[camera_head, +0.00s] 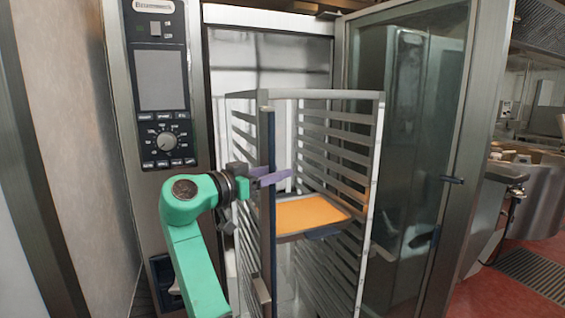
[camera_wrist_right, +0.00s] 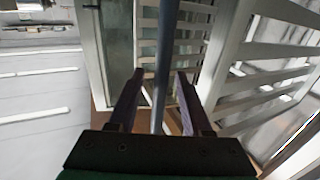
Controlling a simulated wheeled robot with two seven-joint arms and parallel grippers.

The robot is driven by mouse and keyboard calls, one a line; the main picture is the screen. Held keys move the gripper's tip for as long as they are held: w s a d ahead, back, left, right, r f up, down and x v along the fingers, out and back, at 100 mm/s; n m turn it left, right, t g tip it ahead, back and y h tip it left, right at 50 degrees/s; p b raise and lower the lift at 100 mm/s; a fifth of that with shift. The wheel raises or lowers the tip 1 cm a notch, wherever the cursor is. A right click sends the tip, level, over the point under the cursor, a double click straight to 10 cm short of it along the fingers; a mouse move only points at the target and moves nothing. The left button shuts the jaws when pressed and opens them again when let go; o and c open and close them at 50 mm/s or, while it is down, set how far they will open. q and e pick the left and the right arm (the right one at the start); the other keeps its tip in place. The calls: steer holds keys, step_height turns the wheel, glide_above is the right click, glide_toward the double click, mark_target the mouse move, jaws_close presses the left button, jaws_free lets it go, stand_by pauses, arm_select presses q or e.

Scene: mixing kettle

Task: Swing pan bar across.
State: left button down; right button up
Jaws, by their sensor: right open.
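The pan bar (camera_head: 270,135) is a slim, dark blue upright bar along the near left front edge of the metal rack (camera_head: 376,165). My right gripper (camera_head: 270,177) is at about the bar's mid-height, with its purple fingers pointing right. In the right wrist view the bar (camera_wrist_right: 165,50) runs between the two spread fingers of the right gripper (camera_wrist_right: 159,73). There are gaps on both sides, so it does not look clamped. My left gripper is not in view.
The rack stands in front of an open oven cabinet and holds a tray (camera_head: 320,234) with an orange surface. A control panel (camera_head: 163,90) is at left. The glass door (camera_head: 405,140) stands open at right. Red floor (camera_head: 500,295) lies at lower right.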

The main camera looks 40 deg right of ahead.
steer(key=shift+w+d, duration=0.1)
steer(key=shift+d, duration=1.15)
jaws_close()
steer(key=shift+f, duration=0.1)
